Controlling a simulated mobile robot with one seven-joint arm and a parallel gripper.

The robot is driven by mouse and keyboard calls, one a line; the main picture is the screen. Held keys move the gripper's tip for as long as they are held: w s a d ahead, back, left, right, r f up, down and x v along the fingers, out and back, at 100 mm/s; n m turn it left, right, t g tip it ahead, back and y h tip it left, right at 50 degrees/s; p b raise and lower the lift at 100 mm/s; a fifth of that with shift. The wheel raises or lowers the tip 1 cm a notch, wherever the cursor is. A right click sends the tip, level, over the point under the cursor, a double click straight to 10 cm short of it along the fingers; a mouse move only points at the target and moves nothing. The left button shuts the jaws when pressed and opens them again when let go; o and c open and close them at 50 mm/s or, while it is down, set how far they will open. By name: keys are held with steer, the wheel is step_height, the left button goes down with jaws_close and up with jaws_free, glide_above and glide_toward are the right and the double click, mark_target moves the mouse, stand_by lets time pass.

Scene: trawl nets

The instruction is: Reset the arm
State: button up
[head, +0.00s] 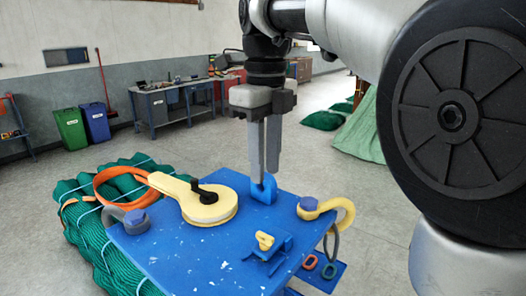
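My gripper (264,180) hangs pointing down above the far edge of a blue work table (170,258). Its two grey fingers look close together in this view, but their true gap does not show clearly. A small blue fitting (264,192) is right at the fingertips. I cannot tell whether the fingers touch it, hold it, or only stand in front of it.
On the table are a cream pulley block (209,211), a grey shackle (112,218), a yellow shackle (343,213) and a small blue-and-yellow clamp (266,243). Green netting (85,228) lies at left. A bench (172,105) and bins (95,122) stand behind. Open floor lies right.

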step_height(320, 180, up, 2)
steer(key=shift+d, duration=0.1)
stand_by(0.4)
steer(key=s+d+f+n+t, duration=0.2)
steer(key=s+d+f+n, duration=0.4)
steer(key=n, duration=0.6)
steer(key=s+d+f+n+t, duration=0.3)
steer(key=s+d+f+n, duration=0.3)
steer(key=n, duration=0.7)
steer(key=shift+s+d+f+n+t, duration=0.3)
steer(key=shift+s+f, duration=0.7)
steer(key=shift+s, duration=0.95)
